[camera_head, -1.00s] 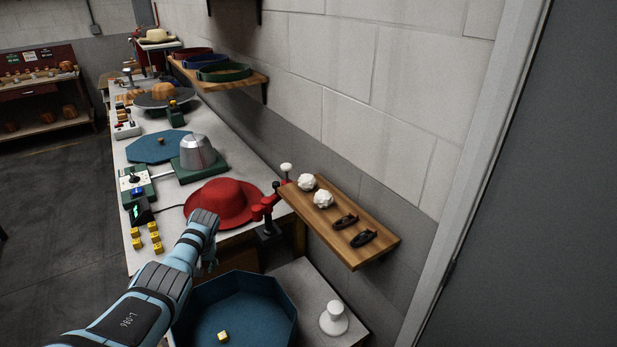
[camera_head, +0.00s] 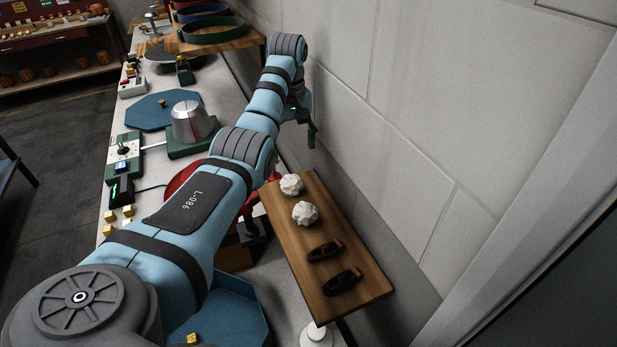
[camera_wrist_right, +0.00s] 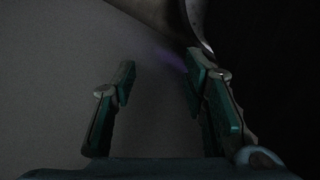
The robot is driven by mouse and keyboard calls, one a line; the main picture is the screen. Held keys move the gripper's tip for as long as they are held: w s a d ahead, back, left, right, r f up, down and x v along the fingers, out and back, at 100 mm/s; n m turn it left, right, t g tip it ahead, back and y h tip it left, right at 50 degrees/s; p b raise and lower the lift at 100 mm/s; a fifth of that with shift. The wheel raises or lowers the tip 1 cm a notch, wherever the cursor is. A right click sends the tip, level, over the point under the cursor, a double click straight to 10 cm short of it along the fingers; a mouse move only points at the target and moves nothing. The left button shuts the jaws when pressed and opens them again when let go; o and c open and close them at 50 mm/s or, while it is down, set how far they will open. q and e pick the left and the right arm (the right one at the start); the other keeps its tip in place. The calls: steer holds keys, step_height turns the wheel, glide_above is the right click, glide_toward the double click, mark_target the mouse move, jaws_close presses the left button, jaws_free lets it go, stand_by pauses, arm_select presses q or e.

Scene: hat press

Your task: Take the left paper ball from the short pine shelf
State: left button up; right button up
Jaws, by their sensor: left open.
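The short pine shelf (camera_head: 345,273) is on the wall at the right of the head view. Two crumpled white paper balls sit at its far end: the left paper ball (camera_head: 291,184) is farthest, and the other paper ball (camera_head: 305,213) is just nearer. My left gripper (camera_head: 309,127) is open, beyond and above the shelf's far end, close to the wall and apart from the balls. It is seen partly from the side. My right gripper (camera_wrist_right: 155,85) is open and empty in the right wrist view, near a plain grey surface.
Two dark items (camera_head: 334,266) lie on the near half of the shelf. A red hat (camera_head: 181,183) is mostly hidden behind my left arm. A blue tray (camera_head: 237,310) and a white knob-topped stand (camera_head: 316,335) are below. A higher shelf with bands (camera_head: 212,29) is further back.

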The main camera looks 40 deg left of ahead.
mark_target(291, 178)
arm_select(q)
steer(key=s+f, duration=0.4)
steer(key=f, duration=0.1)
steer(key=shift+d+f, duration=0.1)
steer(key=shift+d, duration=0.1)
steer(key=f, duration=0.1)
steer(key=w+f, duration=0.1)
steer(key=f, duration=0.1)
steer(key=d+f, duration=0.1)
steer(key=shift+w+f, duration=0.35)
steer(key=shift+f, duration=0.05)
steer(key=shift+w+f, duration=0.2)
steer(key=shift+s+a+r, duration=0.1)
steer(key=shift+s+r, duration=0.15)
steer(key=shift+s, duration=0.2)
steer(key=c, duration=0.5)
steer(key=shift+s, duration=0.15)
steer(key=c, duration=0.3)
arm_select(e)
steer(key=s, duration=0.3)
